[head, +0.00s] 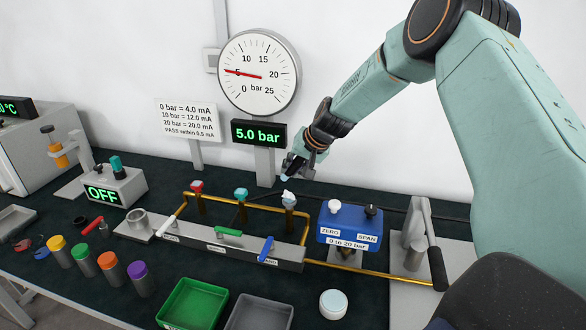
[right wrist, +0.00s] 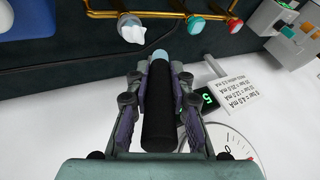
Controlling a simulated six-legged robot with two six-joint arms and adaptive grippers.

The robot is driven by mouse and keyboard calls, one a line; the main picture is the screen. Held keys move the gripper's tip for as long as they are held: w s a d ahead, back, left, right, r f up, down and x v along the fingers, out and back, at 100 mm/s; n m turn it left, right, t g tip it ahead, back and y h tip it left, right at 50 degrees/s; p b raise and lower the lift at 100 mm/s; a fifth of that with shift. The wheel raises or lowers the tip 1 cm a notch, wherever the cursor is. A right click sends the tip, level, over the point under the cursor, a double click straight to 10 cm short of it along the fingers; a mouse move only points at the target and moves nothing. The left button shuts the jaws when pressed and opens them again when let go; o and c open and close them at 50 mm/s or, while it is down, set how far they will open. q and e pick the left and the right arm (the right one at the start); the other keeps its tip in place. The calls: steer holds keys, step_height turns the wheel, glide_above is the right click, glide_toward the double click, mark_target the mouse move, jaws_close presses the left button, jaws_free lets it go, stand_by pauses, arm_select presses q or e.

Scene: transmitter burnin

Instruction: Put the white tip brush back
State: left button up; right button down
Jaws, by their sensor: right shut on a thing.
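My right gripper (head: 292,168) is shut on a dark cylindrical thing with a pale blue-white tip, likely the brush (right wrist: 158,115). In the right wrist view its black body lies between the two fingers (right wrist: 160,90), with the pale end pointing away from the wrist. In the head view the gripper is in the air near the wall, behind and above the white knob (head: 289,197) on the brass pipe. Only the pale tip of the held thing shows clearly there. My left gripper is not in view.
The manifold (head: 215,248) with valve levers stands below. A blue transmitter (head: 348,222) and a lever pump (head: 415,245) are to the right. A metal cup (head: 137,220), several coloured-cap cylinders (head: 82,262), a green tray (head: 193,303) and a grey tray (head: 260,315) are around it. The gauge (head: 258,73) is behind.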

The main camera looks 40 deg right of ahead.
steer(key=shift+r, duration=0.4)
steer(key=shift+s+f, duration=0.1)
steer(key=shift+f, duration=0.1)
